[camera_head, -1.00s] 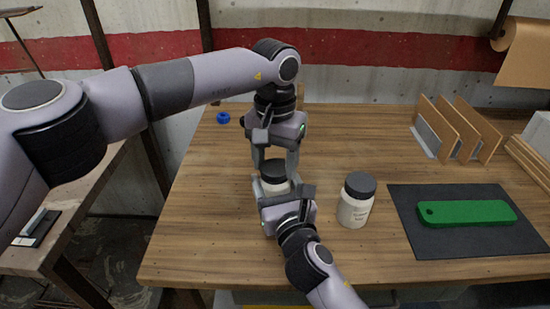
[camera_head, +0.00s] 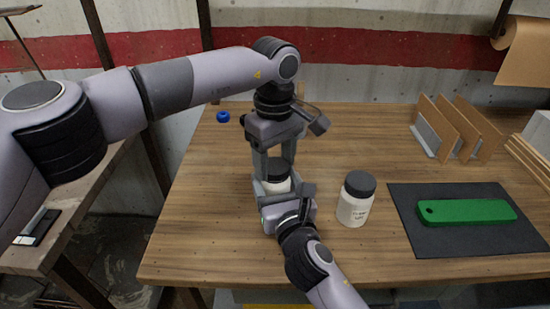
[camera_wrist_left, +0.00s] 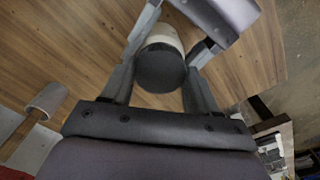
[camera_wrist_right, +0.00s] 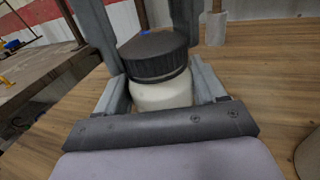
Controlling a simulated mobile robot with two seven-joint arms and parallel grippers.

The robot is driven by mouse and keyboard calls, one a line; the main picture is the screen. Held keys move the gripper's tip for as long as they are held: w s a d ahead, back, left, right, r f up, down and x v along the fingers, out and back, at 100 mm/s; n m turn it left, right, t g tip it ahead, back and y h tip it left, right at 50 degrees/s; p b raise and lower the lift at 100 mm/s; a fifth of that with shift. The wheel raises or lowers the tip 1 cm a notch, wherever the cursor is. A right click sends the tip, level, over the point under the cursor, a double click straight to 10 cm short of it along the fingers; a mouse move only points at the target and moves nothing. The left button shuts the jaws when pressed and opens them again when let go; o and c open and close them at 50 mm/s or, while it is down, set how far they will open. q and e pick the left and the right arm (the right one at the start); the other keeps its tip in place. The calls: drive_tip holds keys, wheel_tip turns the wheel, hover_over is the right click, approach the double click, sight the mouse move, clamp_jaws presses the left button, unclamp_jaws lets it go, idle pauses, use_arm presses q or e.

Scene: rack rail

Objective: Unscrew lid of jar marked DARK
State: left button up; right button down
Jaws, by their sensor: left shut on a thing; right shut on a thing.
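A white jar (camera_head: 277,188) with a dark ribbed lid (camera_wrist_right: 154,55) stands upright on the wooden table. Its label is hidden, so I cannot read its marking. My left gripper (camera_head: 273,166) comes down from above and is shut on the lid; its fingers flank the lid in the left wrist view (camera_wrist_left: 162,66). My right gripper (camera_head: 284,197) reaches in low from the front and is shut on the jar's white body (camera_wrist_right: 163,94). The lid sits on the jar with no clear gap. A second white jar (camera_head: 353,208) with a dark lid stands to the right, its label too small to read.
A dark mat (camera_head: 411,238) with a green flat bar (camera_head: 467,213) lies at the right. Upright wooden dividers (camera_head: 457,127) stand at the back right. A small blue ring (camera_head: 223,117) lies at the back left. The front left of the table is clear.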

use_arm(q)
drive_tip(key=n, duration=0.9)
drive_tip(key=shift+n, duration=0.4)
drive_tip(key=n, duration=0.4)
drive_tip(key=shift+n, duration=0.4)
drive_tip(key=n, duration=1.2)
drive_tip(key=shift+r, duration=0.1)
drive_tip(key=n, duration=1.4)
drive_tip(key=shift+n, duration=0.4)
